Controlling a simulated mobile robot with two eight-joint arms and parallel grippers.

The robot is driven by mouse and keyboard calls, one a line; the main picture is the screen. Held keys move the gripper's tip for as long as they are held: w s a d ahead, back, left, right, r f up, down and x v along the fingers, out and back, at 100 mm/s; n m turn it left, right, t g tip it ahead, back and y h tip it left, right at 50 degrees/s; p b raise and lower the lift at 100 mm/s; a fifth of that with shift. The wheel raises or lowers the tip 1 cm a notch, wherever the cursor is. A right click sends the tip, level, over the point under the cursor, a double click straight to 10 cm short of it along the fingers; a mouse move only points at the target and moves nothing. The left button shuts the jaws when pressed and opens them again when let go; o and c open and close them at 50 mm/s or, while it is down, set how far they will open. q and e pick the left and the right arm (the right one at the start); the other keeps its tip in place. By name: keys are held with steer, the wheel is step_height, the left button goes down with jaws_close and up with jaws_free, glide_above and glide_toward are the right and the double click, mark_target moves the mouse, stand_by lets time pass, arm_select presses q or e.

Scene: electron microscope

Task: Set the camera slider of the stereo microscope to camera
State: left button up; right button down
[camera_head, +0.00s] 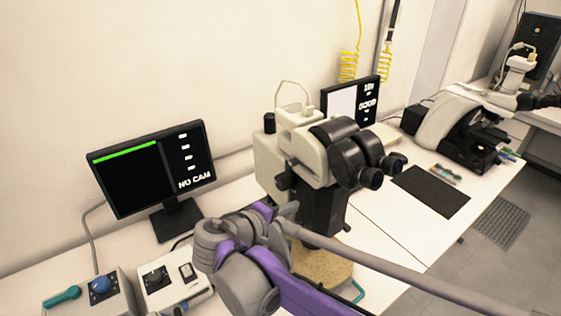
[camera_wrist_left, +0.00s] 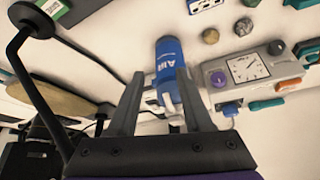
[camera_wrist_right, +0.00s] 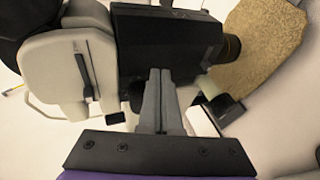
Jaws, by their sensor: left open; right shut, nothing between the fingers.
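The stereo microscope (camera_head: 285,158) stands mid-bench in the head view, with a pale body and black eyepieces. In the right wrist view, its pale housing (camera_wrist_right: 55,68) carries a dark slot with a small slider (camera_wrist_right: 88,88), near the slot's lower end. My right gripper (camera_wrist_right: 160,72) is shut and empty, right of the slider and apart from it in that view, in front of the microscope's black part. In the head view, my right wrist partly hides the microscope's lower front. My left gripper (camera_wrist_left: 160,74) is open, around or just short of a blue air can (camera_wrist_left: 169,60); I cannot tell which.
A monitor (camera_head: 130,170) at the left reads "NO CAM". Control boxes (camera_head: 172,282) stand at the front left. A second screen (camera_head: 343,100) stands behind the microscope. A dark mat (camera_head: 432,191) and another microscope (camera_head: 455,125) are at the right.

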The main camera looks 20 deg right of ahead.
mark_target(293, 162)
arm_select(q)
steer(key=shift+w+a, duration=0.15)
steer(key=shift+a, duration=0.05)
arm_select(e)
steer(key=w+a+r+t+h, duration=0.3)
steer(key=w+a+r, duration=0.1)
steer(key=a+r, duration=0.4)
steer(key=shift+a+r+n+t, duration=0.15)
steer(key=shift+a+n+t, duration=0.2)
steer(key=shift+a, duration=0.45)
steer(key=shift+w, duration=0.15)
steer(key=d, duration=0.3)
steer(key=w+d+p, duration=0.1)
steer(key=d, duration=0.2)
steer(key=w+d, duration=0.1)
steer(key=d, duration=0.2)
steer(key=shift+w+d+p, duration=0.1)
steer(key=shift+w+p, duration=0.1)
steer(key=shift+p, duration=0.15)
arm_select(q)
steer(key=shift+w+r, duration=0.2)
steer(key=shift+r, duration=0.35)
steer(key=shift+w+r, duration=0.2)
steer(key=shift+r, duration=0.35)
arm_select(e)
steer(key=shift+w, duration=0.1)
